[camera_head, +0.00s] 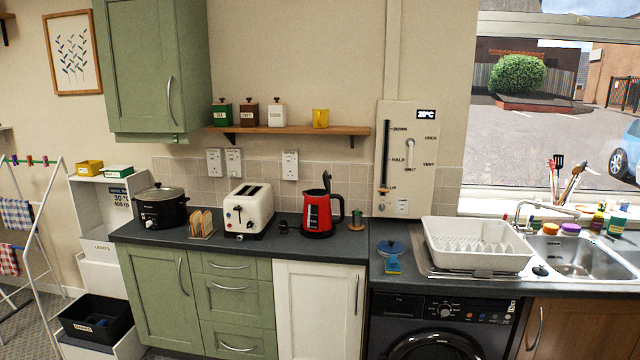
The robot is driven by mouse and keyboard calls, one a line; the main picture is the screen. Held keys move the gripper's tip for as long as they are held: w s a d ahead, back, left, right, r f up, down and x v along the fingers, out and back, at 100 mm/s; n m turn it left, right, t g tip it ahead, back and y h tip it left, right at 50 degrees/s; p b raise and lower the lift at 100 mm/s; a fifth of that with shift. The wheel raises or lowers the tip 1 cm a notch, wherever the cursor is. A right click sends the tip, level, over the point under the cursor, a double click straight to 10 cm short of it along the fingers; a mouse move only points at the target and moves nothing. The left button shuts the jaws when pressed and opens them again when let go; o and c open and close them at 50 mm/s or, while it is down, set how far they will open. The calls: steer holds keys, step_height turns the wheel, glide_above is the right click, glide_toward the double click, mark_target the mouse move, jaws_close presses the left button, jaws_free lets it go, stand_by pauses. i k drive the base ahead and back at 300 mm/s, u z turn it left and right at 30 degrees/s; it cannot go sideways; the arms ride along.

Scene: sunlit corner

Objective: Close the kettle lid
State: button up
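The red kettle (316,217) stands upright on the dark counter (260,249), between the white toaster and a small green-topped item. Its black handle (339,207) is on the right side. A dark lid (327,182) stands raised and steeply tilted above the kettle's top, so it looks open. The kettle is small in this view, and its hinge cannot be made out. My gripper is not in view.
The white toaster (249,211), toast rack (202,223) and black slow cooker (161,208) stand left of the kettle. A wooden shelf (290,130) with canisters is above. The white dish rack (476,243) and sink (580,257) are right. Some counter in front is clear.

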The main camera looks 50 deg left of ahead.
mark_target(326, 178)
steer(key=u, duration=1.35)
steer(key=i, duration=2.25)
steer(key=u, duration=0.65)
